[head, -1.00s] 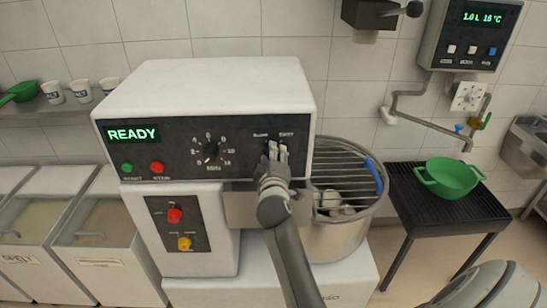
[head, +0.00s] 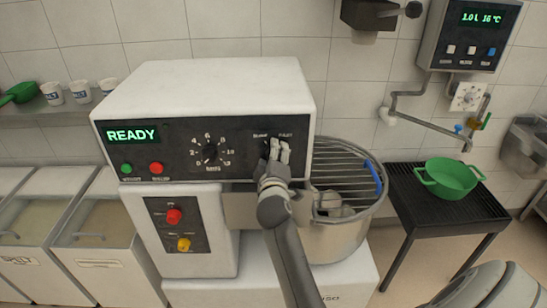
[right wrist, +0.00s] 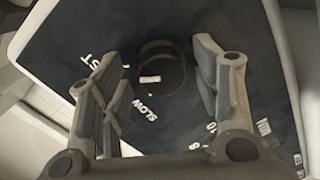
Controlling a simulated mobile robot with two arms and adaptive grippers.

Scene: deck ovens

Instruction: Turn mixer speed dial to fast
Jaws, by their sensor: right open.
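The mixer (head: 210,95) is a white machine with a black front panel and a green "READY" display. Its speed dial (right wrist: 163,70) is a dark round knob with a white mark, seen in the right wrist view. The "SLOW" label (right wrist: 145,108) is below the dial there, and the partly hidden fast label (right wrist: 92,60) is to the left. My right gripper (head: 278,152) is at the panel's right side and hides the dial in the head view. In the right wrist view its open fingers (right wrist: 160,66) stand either side of the dial, with gaps visible. My left gripper is out of view.
A timer knob (head: 210,153), green button (head: 126,168) and red button (head: 156,167) are on the same panel. The steel bowl (head: 340,238) with its wire guard is just right of my right arm. A green basin (head: 450,178) stands on a black rack (head: 415,212).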

